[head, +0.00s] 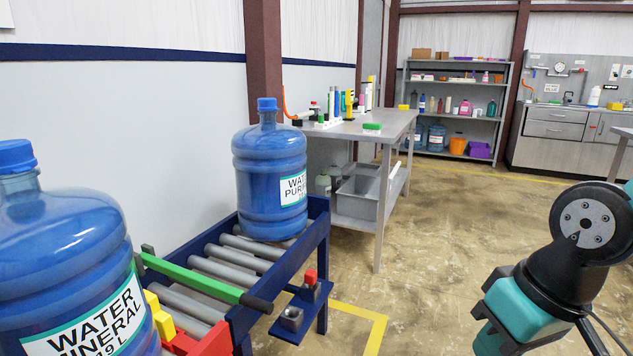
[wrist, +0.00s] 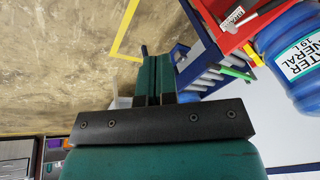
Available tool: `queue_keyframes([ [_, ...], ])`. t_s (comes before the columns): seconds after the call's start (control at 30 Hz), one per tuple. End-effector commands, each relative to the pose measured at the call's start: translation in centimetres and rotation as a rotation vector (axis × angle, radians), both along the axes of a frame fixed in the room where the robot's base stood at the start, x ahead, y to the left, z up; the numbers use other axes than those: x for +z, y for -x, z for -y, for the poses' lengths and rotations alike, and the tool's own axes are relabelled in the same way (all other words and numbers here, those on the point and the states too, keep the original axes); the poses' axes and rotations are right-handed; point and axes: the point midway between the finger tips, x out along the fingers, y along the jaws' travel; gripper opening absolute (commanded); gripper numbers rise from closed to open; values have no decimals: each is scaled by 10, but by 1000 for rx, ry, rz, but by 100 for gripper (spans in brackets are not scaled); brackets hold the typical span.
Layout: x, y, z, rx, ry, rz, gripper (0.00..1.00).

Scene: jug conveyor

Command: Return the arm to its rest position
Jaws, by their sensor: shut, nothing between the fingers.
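My arm shows at the right of the head view as a teal and dark grey link, folded over the floor and apart from the conveyor. My gripper (wrist: 155,80) shows in the wrist view with its two teal fingers side by side, shut and empty. It is not visible in the head view. One blue water jug (head: 268,175) stands upright at the far end of the roller conveyor (head: 205,298). Another blue jug (head: 70,265) stands at the near left and also shows in the wrist view (wrist: 295,55).
A green bar (head: 195,278) crosses the rollers between the jugs. A red button (head: 310,277) sits on a bracket at the conveyor's side. A metal workbench (head: 375,127), a shelf rack (head: 456,84) and a drawer counter (head: 560,130) stand behind. The middle floor is clear.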

Motion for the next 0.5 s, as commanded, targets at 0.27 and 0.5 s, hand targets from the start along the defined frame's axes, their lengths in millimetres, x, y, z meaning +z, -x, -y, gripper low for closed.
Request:
queue_keyframes([
  [0.27, 48, 65, -53, 332, -94, -39, 0],
  [0.5, 110, 62, -51, 316, -92, -41, 0],
])
